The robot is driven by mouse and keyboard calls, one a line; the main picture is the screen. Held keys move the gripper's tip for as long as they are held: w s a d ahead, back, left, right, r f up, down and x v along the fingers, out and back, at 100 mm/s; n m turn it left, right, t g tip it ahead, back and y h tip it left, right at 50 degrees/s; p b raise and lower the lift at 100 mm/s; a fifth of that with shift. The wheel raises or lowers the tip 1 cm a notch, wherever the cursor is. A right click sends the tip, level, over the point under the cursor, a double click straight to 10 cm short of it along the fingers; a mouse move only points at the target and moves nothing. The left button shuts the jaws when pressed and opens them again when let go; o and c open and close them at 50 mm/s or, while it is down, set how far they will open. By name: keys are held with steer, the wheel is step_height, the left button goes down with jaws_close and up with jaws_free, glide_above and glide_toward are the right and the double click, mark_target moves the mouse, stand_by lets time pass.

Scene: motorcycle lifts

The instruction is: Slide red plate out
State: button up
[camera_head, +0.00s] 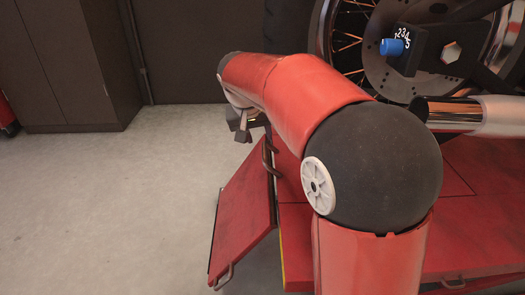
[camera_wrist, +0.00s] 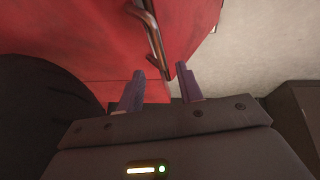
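The red plate (camera_head: 243,210) hangs tilted at the left side of the red lift platform (camera_head: 470,205), its lower edge towards the floor. A metal handle (camera_head: 268,158) shows near the plate's upper right edge, and a second small handle (camera_head: 224,277) is at its lower edge. In the wrist view, my gripper (camera_wrist: 160,72) is open. The metal bar handle (camera_wrist: 152,38) runs down between the two fingertips, beside the red plate (camera_wrist: 188,28). Contact cannot be told.
A motorcycle wheel (camera_head: 350,35) and a block with a blue knob (camera_head: 392,47) stand on the platform behind my arm. A dark cabinet (camera_head: 65,65) is at the back left. The grey floor (camera_head: 110,195) left of the plate is clear.

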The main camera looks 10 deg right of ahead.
mark_target(264, 151)
steer(key=b+x, duration=0.1)
steer(key=x, duration=0.5)
steer(key=shift+w+d+f, duration=0.1)
steer(key=shift+f, duration=0.2)
jaws_close()
